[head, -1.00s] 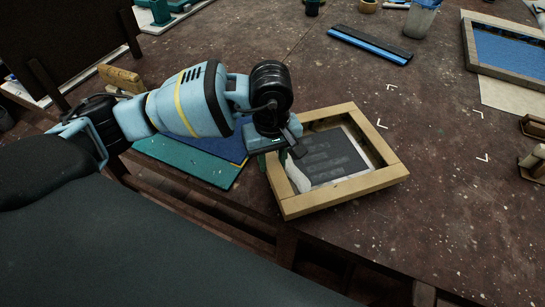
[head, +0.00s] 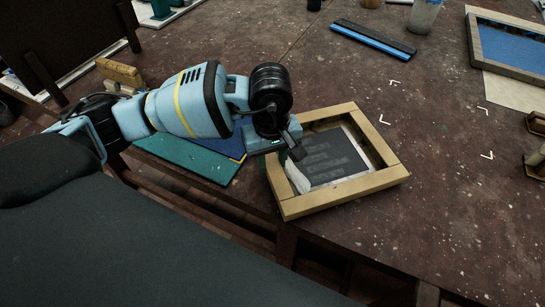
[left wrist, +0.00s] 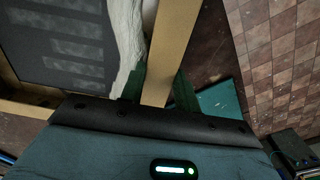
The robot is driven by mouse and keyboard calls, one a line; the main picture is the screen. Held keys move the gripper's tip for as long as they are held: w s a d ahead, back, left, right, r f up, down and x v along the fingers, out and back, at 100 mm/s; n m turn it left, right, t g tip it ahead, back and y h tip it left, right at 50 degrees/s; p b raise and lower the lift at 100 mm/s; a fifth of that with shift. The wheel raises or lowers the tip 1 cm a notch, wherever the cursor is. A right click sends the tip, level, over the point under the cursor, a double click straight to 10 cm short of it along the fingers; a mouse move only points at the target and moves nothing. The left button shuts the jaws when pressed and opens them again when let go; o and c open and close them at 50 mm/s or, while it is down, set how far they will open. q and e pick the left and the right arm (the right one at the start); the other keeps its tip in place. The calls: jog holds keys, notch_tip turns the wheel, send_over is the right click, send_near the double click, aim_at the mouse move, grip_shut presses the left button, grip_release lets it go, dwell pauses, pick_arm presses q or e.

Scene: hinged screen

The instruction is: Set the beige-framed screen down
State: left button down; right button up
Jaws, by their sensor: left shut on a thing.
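The beige-framed screen (head: 345,192) is at the front edge of the table in the head view, with a dark grey mesh panel (head: 334,158) inside its wooden frame. My left gripper (head: 283,165) is shut on the left bar of the frame. In the left wrist view the frame bar (left wrist: 168,50) runs between the two green fingers (left wrist: 158,88), with a whitish strip (left wrist: 126,40) beside it on the mesh. Whether the frame's underside touches the table is hard to tell. My right gripper is not in view.
White corner marks (head: 487,155) outline a bare patch of table right of the screen. A blue-filled frame (head: 510,50) lies at the back right, wooden blocks (head: 536,160) at the right edge. A black and blue bar (head: 372,42) lies behind; teal and blue sheets (head: 190,160) lie left.

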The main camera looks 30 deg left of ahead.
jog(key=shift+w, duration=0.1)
pick_arm(q)
jog(key=shift+r+p, duration=0.4)
jog(key=shift+r, duration=0.6)
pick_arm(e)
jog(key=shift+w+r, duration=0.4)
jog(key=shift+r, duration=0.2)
pick_arm(q)
jog(key=c, duration=0.6)
grip_release()
jog(key=shift+f, duration=0.1)
jog(key=shift+c, duration=0.2)
notch_tip(320, 180, up, 8)
jog(key=p, duration=0.3)
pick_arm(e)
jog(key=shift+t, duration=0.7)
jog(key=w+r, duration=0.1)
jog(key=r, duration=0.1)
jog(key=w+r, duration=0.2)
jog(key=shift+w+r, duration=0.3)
